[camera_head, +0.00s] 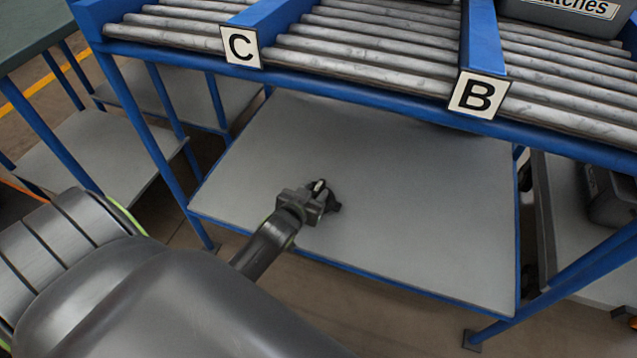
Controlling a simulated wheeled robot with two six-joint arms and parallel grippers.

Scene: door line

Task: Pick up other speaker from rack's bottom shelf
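The rack's bottom shelf (420,200) is a flat grey board with a blue edge, below the roller level. My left gripper (327,195) is over the left-middle part of this shelf, near its front half. It is small and dark in the picture, with a small pale spot at its tip. I cannot tell whether its fingers are apart or closed on something. I see no clear speaker on the visible part of the shelf; the area under and behind the gripper is hidden. My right gripper is out of view.
Blue roller lanes with a C sign (240,46) and a B sign (479,94) overhang the shelf. Blue legs stand at its corners. A dark case (608,197) sits on a shelf at the right. Another grey shelf (95,150) stands at the left. The bottom shelf's right side is bare.

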